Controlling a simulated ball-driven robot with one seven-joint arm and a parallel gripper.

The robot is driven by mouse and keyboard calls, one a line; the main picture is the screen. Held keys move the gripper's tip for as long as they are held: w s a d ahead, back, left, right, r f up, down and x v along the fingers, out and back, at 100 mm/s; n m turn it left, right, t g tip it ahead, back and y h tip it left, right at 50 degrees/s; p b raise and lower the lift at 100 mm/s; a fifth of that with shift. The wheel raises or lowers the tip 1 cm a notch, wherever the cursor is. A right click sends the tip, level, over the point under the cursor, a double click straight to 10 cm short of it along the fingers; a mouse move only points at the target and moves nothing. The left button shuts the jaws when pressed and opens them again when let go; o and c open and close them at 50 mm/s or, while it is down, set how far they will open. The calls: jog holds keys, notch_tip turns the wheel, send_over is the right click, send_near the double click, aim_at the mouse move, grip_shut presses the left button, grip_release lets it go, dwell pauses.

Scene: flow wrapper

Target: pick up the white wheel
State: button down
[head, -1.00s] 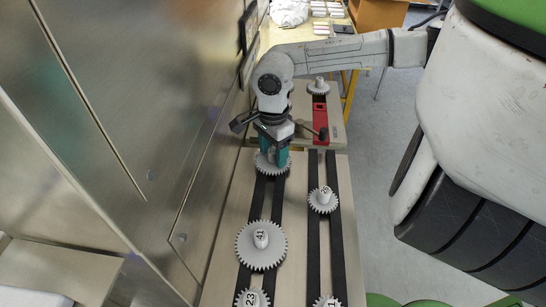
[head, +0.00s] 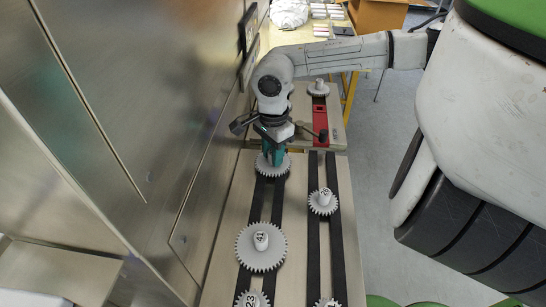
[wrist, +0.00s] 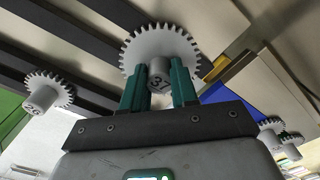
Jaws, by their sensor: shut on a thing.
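The white toothed wheel (head: 273,170) lies at the far end of the left pair of dark rails, under my gripper. In the wrist view the white wheel (wrist: 160,45) shows its toothed disc and a hub marked 37. My gripper (head: 273,158) points down at it, and its green fingers are shut on the hub. In the wrist view one finger of my gripper (wrist: 159,80) stands on each side of the hub. The wheel looks level at rail height; I cannot tell whether it still touches the rails.
A larger gear (head: 261,246) marked 41 and a gear (head: 252,300) marked 23 sit nearer on the same rails. A smaller gear (head: 323,201) is on the right rails. Another gear (head: 318,88) stands beyond, near a red block (head: 320,120). A metal wall (head: 130,120) rises close on the left.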

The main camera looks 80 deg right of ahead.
jog(key=shift+r, duration=0.1)
jog(key=shift+d+r, duration=0.1)
jog(key=shift+r, duration=0.45)
jog(key=s+a+r+b, duration=0.1)
jog(key=s+a+r, duration=0.1)
jog(key=s+r, duration=0.4)
jog(key=s+a+r+b, duration=0.2)
jog(key=s+r, duration=0.3)
jog(key=s, duration=0.2)
jog(key=shift+s+a+r, duration=0.15)
jog(key=shift+a+r, duration=0.15)
jog(key=shift+r, duration=0.1)
